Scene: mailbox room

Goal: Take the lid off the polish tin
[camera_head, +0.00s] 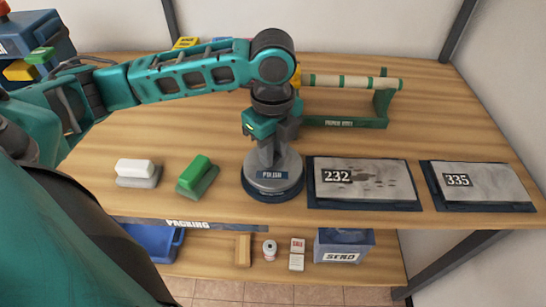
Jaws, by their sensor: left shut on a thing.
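The polish tin (272,190) stands upright near the front edge of the table, dark blue at the base with a POLISH label. Its grey lid (258,173) sits on top, with a raised middle partly hidden by my fingers. My left gripper (266,150) comes down from above and is shut on the lid's raised middle. I see no clear gap between the lid and the tin. My right gripper is not in view.
Plates marked 232 (365,188) and 335 (483,187) lie right of the tin. A green brush (198,174) and a white brush (136,170) lie left. A green-framed roll holder (350,122) stands behind. A lower shelf (215,272) holds a SEND bin (342,248) and small items.

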